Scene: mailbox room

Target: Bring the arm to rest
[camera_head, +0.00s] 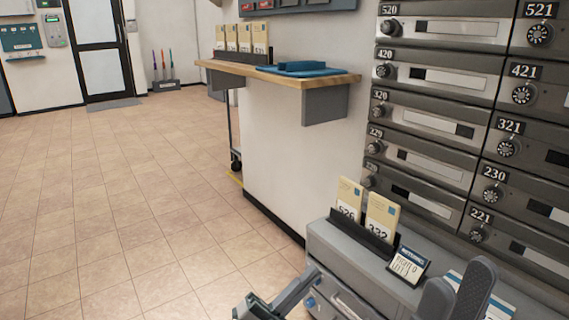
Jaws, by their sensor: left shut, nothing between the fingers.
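My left gripper (256,307) is at the bottom edge, left of the grey cabinet's front, over the tiled floor. It is partly cut off by the frame, and I see nothing held in it. My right gripper (455,292) is at the bottom right, in front of the grey cabinet top.
A grey cabinet (340,262) carries a card rack (362,237) with numbered cards and a small sign (408,266). Mailboxes (440,80) line the wall at right. A wooden shelf (290,78) holds a blue tray (300,69). The tiled floor (120,210) at left is clear.

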